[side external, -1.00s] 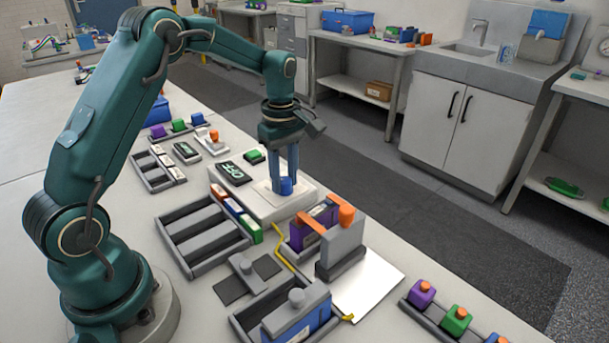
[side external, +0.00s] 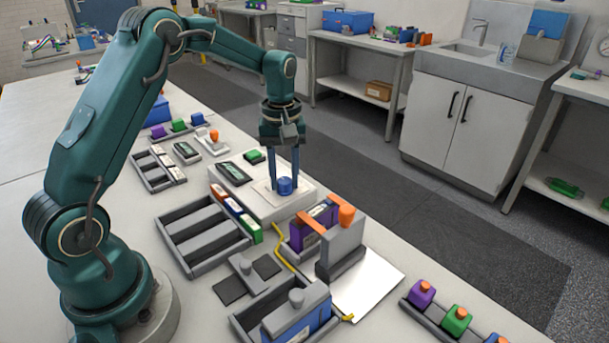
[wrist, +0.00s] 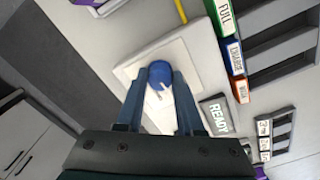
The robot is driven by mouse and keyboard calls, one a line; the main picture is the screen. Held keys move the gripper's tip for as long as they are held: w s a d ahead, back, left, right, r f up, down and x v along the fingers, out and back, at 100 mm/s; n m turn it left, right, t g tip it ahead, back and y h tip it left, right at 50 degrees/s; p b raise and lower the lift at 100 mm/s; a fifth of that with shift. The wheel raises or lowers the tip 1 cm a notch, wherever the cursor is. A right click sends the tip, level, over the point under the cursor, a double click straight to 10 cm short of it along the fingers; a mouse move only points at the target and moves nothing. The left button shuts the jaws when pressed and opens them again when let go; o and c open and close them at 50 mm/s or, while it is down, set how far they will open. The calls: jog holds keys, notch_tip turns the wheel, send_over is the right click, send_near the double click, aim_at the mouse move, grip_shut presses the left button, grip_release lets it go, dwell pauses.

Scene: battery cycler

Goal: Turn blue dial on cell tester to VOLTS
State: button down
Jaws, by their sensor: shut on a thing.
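The cell tester (side external: 262,210) is a pale box on the bench with a dark display (side external: 234,173). In the wrist view the display (wrist: 217,115) reads READY. The blue dial (side external: 285,187) stands on a white plate on the tester. In the wrist view the dial (wrist: 159,76) sits between my fingertips, with a pale pointer mark on it. My gripper (side external: 284,178) points straight down and is shut on the dial, one finger on each side. I cannot read any VOLTS label or tell which setting the pointer faces.
Coloured labelled blocks (side external: 236,217) stand along the tester's near side, beside an empty grey slotted tray (side external: 205,233). A grey clamp stand with an orange knob (side external: 346,215) and a purple block (side external: 310,225) stand close to the right.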

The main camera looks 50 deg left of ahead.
aim_at(284, 180)
jog(key=shift+m, duration=0.6)
jog(key=c, duration=0.5)
grip_release()
jog(key=shift+c, duration=0.2)
jog(key=shift+r, duration=0.1)
jog(key=shift+r, duration=2.5)
